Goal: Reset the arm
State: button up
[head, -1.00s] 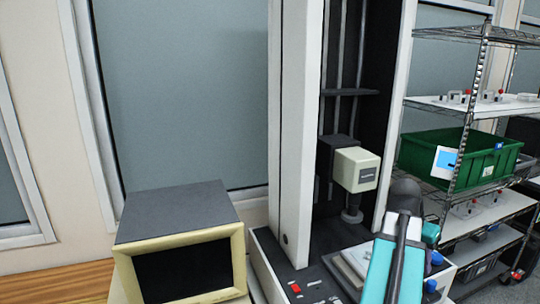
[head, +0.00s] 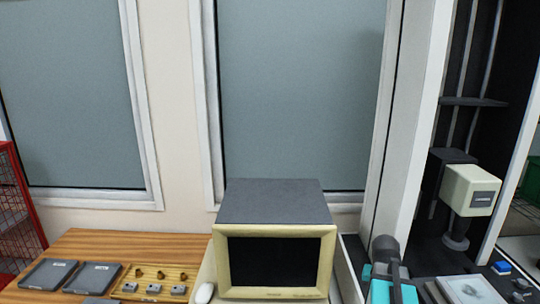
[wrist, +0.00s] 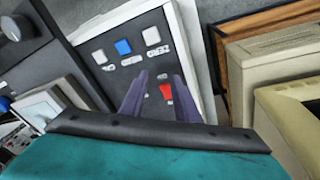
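My gripper (wrist: 160,74) shows in the wrist view with two dark purple-grey fingers. The fingers are apart with nothing between them, so it is open and empty. It hangs over a control panel (wrist: 118,72) with a blue button (wrist: 123,47), a red button (wrist: 166,93) and white buttons. I cannot tell whether the fingertips touch the panel. In the head view only my teal and dark arm links show at the bottom right, and the gripper is hidden.
The tall measuring machine (head: 405,120) stands right, with a cream head (head: 470,190) on its column. A cream monitor (head: 278,262) stands left of it. A wooden table (head: 120,245) holds grey trays (head: 48,274) and a wooden parts tray (head: 155,272). A red cage (head: 15,205) stands far left.

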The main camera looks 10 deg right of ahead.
jog(key=w+a+f+n+y, duration=0.1)
jog(key=a+f+n, duration=0.2)
jog(key=a+f, duration=0.55)
jog(key=w+a+f+n+y, duration=0.1)
jog(key=w+a+f+n, duration=0.15)
jog(key=a, duration=1.15)
jog(key=w+a+f+n, duration=0.1)
jog(key=a+f+n, duration=0.2)
jog(key=a+f, duration=0.65)
jog(key=s+a+f+g+b, duration=0.1)
jog(key=s+f+g+b, duration=0.2)
jog(key=s+f, duration=1)
jog(key=s+a+f+g+b, duration=0.1)
jog(key=s+f+g+b, duration=0.1)
jog(key=s+f+b, duration=0.8)
jog(key=s+f, duration=0.3)
jog(key=f, duration=0.3)
jog(key=shift+s+a+g, duration=0.25)
jog(key=shift+g, duration=0.15)
jog(key=r+p, duration=0.4)
jog(key=shift+w+r+p, duration=0.3)
